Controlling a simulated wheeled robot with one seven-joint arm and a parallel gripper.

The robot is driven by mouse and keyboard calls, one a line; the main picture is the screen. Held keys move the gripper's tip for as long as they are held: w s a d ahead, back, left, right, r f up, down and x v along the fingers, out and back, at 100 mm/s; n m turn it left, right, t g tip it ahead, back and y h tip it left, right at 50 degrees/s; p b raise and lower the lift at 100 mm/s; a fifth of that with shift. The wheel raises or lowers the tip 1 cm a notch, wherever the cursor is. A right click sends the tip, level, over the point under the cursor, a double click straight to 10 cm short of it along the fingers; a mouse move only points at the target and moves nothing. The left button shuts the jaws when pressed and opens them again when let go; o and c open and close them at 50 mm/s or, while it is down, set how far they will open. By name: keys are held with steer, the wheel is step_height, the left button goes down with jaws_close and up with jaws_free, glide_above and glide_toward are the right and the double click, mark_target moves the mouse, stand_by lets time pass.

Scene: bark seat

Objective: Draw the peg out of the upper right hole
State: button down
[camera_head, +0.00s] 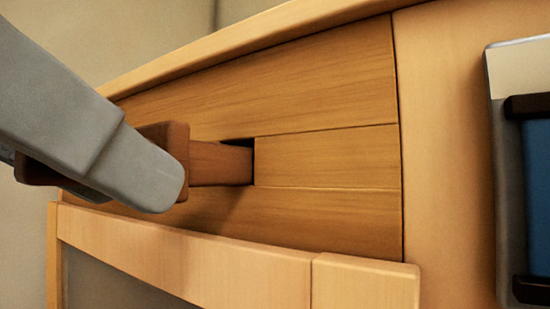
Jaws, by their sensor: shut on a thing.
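The peg (221,164) is a reddish-brown wooden bar with a wider square head (172,138). Its shaft runs to the right into the dark-edged hole (250,146) in the wooden panel. A length of the shaft shows outside the hole, and its far end is hidden inside. My gripper (150,165) comes in from the left and is shut on the peg's head. The grey near finger covers part of the head. The far finger is mostly hidden behind it.
The plank panel (330,155) sits in a lighter wooden frame (440,150). A pale rail (190,262) juts out below the peg. At the right edge is a grey plate with a blue part (538,195) and dark brackets. Open space lies left of the panel.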

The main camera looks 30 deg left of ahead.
steer(key=shift+s+a, duration=0.2)
steer(key=shift+s, duration=2.25)
